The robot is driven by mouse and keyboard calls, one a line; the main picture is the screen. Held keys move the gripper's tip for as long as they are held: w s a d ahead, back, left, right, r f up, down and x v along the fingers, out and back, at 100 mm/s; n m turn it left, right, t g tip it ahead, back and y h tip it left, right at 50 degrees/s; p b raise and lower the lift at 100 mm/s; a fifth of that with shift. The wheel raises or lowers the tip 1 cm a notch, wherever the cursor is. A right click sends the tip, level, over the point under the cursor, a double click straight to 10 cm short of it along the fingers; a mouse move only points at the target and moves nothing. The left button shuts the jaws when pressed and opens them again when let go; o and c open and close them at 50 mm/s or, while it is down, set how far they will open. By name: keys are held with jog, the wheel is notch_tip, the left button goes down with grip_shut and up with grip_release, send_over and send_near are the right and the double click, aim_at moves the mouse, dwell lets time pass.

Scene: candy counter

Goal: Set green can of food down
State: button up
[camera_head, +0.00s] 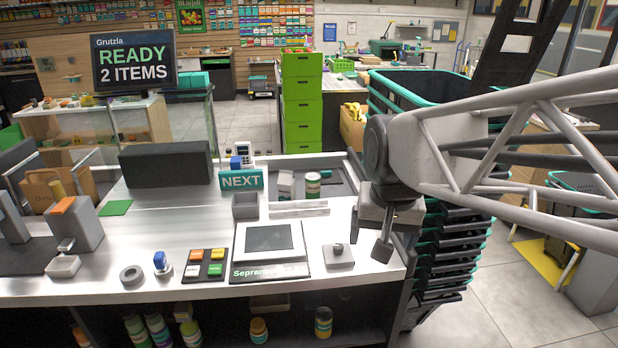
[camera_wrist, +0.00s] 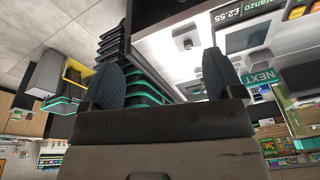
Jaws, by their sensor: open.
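A small can with green and pale bands (camera_head: 313,184) stands upright in the dark recessed tray (camera_head: 343,183) at the back right of the counter. I take it to be the green can of food. My gripper (camera_head: 383,248) is at the counter's right edge, to the right of and nearer than the can, and apart from it. In the wrist view the two dark fingers of my gripper (camera_wrist: 163,82) are spread with nothing between them. I cannot make out the can in the wrist view.
A pale box (camera_head: 286,184) stands left of the can. The NEXT sign (camera_head: 241,180), the tilted screen (camera_head: 270,240) and a small grey device (camera_head: 338,255) stand on the counter (camera_head: 200,235). Stacked black baskets (camera_head: 445,255) stand to the right.

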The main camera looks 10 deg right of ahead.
jog(key=s+f+n, duration=0.2)
jog(key=s+f, duration=0.2)
jog(key=s, duration=0.5)
jog(key=shift+s+f+n, duration=0.15)
jog(key=shift+s+n, duration=0.1)
jog(key=shift+n, duration=0.15)
